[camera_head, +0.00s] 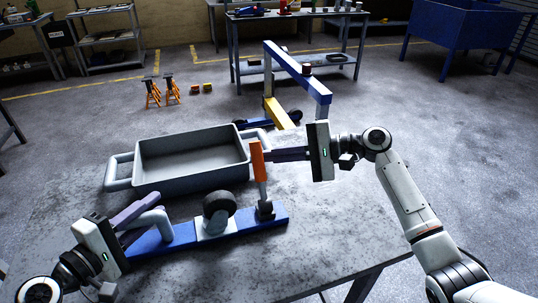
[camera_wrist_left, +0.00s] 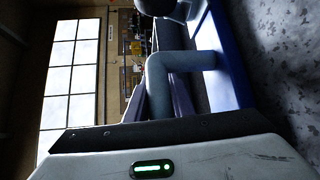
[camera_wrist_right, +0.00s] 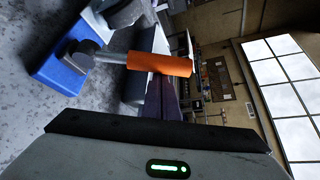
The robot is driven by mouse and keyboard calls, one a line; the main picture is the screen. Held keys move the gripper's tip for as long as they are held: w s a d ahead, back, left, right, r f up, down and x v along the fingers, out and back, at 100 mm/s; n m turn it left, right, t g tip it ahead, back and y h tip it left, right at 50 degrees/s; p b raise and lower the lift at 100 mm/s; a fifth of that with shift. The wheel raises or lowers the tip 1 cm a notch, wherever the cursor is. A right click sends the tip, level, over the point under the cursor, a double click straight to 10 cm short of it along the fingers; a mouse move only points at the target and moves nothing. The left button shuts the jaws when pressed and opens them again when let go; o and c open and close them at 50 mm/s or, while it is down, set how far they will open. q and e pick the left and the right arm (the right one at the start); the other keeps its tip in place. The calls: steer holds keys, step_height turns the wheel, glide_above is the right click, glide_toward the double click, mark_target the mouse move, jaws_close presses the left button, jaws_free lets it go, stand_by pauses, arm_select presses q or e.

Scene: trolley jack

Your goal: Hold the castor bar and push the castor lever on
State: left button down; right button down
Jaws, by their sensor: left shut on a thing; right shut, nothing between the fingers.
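The castor bar (camera_head: 180,236) is a long blue bar lying on the grey table, with a dark castor wheel (camera_head: 219,204) near its middle and a bent grey handle (camera_head: 150,219) at its left end. My left gripper (camera_head: 138,212) is shut on that handle, which also shows between its fingers in the left wrist view (camera_wrist_left: 183,62). The castor lever (camera_head: 257,160) stands nearly upright at the bar's right end, a grey rod with an orange grip. My right gripper (camera_head: 270,155) is shut and empty, its fingertips right beside the orange grip (camera_wrist_right: 160,64); I cannot tell whether they touch.
A grey tray (camera_head: 190,182) with side handles sits behind the bar on the table (camera_head: 345,215). A blue and yellow jack frame (camera_head: 300,72) stands beyond the table. The table right of the lever is bare apart from my right arm above it.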

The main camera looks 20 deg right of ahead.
arm_select(q)
steer(key=shift+f, duration=0.1)
arm_select(e)
steer(key=s+r+n+t+y, duration=0.1)
steer(key=s+n+y, duration=0.3)
steer(key=s+n, duration=0.5)
steer(key=shift+s+n+t+y, duration=0.35)
steer(key=shift+s+t, duration=0.55)
steer(key=shift+s, duration=0.3)
steer(key=shift+r, duration=0.1)
